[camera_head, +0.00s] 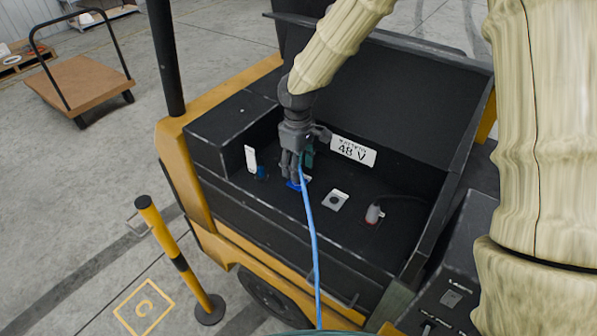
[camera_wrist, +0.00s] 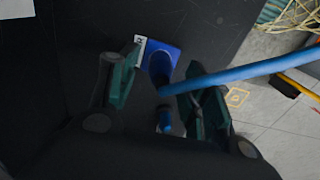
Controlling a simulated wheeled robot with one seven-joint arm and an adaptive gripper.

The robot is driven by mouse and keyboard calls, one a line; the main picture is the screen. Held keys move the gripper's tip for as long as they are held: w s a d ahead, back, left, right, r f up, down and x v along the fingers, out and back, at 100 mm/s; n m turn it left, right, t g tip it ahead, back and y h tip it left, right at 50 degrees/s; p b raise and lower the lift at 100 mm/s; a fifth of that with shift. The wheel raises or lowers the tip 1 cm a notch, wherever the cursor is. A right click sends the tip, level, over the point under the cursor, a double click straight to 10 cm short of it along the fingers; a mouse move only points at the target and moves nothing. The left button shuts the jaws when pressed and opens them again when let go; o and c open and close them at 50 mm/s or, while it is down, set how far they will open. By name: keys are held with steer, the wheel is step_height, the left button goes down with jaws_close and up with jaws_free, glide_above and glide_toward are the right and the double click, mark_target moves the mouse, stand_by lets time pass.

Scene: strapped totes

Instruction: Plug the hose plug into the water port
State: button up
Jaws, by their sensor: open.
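My gripper (camera_head: 292,176) points down into the black battery compartment of the yellow vehicle. Its two fingers are apart, with a gap between them in the wrist view (camera_wrist: 161,86). The blue hose (camera_head: 310,232) leaves the plug and runs toward the bottom of the head view. The port's plate (camera_head: 293,185) is partly hidden by my fingers there. I cannot tell how deep the plug sits.
A blue fitting (camera_head: 261,173) beside a white label stands left of my gripper. A grey socket plate (camera_head: 335,200) and a red-and-grey connector (camera_head: 374,214) with a dark cable lie to the right. The raised lid (camera_head: 400,95) rises behind. A striped post (camera_head: 175,255) stands outside.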

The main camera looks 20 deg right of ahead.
step_height(320, 180, up, 8)
steer(key=shift+r, duration=0.2)
stand_by(0.5)
